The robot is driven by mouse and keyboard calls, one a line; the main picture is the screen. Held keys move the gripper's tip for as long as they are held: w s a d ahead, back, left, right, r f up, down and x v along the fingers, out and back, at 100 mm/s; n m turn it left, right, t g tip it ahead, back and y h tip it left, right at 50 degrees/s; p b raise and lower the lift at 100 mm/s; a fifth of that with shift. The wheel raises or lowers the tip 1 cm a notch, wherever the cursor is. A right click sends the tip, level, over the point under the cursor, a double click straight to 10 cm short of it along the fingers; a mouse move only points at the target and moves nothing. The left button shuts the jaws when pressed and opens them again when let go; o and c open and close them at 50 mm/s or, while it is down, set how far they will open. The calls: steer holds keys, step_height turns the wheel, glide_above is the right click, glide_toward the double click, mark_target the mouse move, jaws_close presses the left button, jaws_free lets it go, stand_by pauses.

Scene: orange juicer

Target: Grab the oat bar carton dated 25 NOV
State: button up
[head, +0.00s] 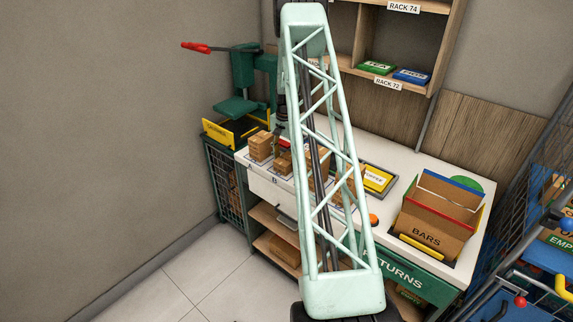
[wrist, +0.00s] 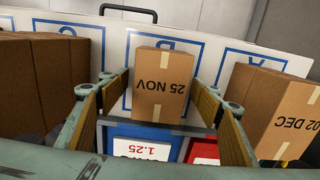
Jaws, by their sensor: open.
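The carton dated 25 NOV (wrist: 160,98) is a brown box with a tape strip, its date upside down in the wrist view. It stands on the blue-outlined pad marked B (wrist: 205,62). My gripper (wrist: 160,82) is open, with one finger on each side of this carton in the picture. I cannot tell how far the fingers reach along it, and I see no clear contact. In the head view my gripper (head: 281,122) is above the row of cartons, partly hidden by my arm.
A carton dated 02 DEC (wrist: 285,105) is close on the right, by pad A (wrist: 258,60). Other brown cartons (wrist: 30,80) crowd the left. A blue panel (wrist: 115,130) and a red one (wrist: 205,150) lie nearer. The BARS box (head: 432,232) stands at the counter's right.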

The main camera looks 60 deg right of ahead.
stand_by(0.5)
steer(key=c, duration=1.1)
steer(key=shift+o, duration=0.2)
steer(key=shift+r, duration=0.15)
steer(key=shift+r+b, duration=0.55)
steer(key=shift+r, duration=4.3)
